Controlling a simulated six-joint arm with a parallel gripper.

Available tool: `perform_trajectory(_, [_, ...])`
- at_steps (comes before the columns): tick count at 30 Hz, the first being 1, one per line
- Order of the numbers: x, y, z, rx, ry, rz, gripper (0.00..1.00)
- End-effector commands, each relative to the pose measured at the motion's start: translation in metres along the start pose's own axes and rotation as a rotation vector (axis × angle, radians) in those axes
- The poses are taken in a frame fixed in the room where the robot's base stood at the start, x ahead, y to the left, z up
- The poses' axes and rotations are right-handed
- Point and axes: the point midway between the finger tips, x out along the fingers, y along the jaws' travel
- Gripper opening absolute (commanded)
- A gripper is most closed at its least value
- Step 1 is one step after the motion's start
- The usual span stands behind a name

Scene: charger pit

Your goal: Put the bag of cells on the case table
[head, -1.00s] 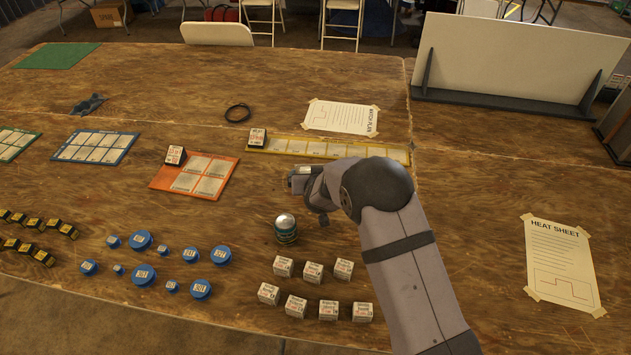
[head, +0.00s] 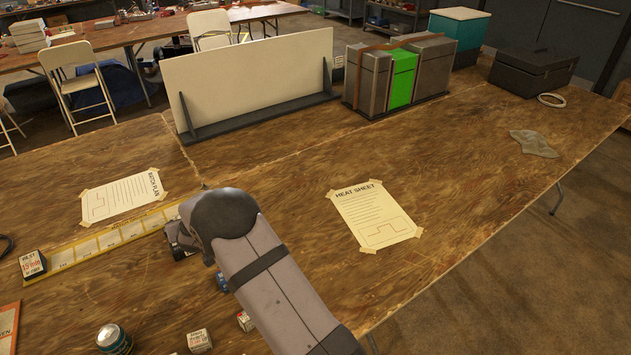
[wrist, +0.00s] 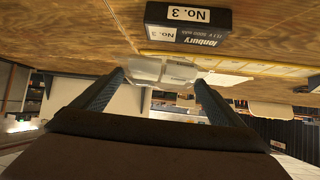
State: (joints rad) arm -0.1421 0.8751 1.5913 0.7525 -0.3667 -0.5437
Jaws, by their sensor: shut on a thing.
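My gripper (head: 180,241) is above the table near the right end of the yellow strip, and my arm hides part of it. In the wrist view its two fingers (wrist: 160,80) are apart, with a pale, whitish bundle (wrist: 165,70) between the tips. This seems to be the bag of cells; its contents are too small to make out. The case table looks to be the right-hand wooden top (head: 470,190). At its back stand grey cases (head: 367,80) around a bright green case (head: 402,78).
A white upright panel (head: 250,80) stands behind. A taped heat sheet (head: 372,212) lies right of my arm. A grey cloth (head: 534,143) and black case (head: 533,70) are far right. A black No. 3 pack (wrist: 187,22) is near my fingers. Bare wood lies between sheet and cases.

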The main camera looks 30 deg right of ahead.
Motion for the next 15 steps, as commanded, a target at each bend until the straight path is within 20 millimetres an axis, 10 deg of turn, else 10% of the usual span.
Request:
perform_trajectory(6, [0.018, 0.107, -0.020, 0.100, 0.009, 0.141, 0.58])
perform_trajectory(15, [0.018, 0.205, -0.034, 0.186, 0.007, 0.268, 0.58])
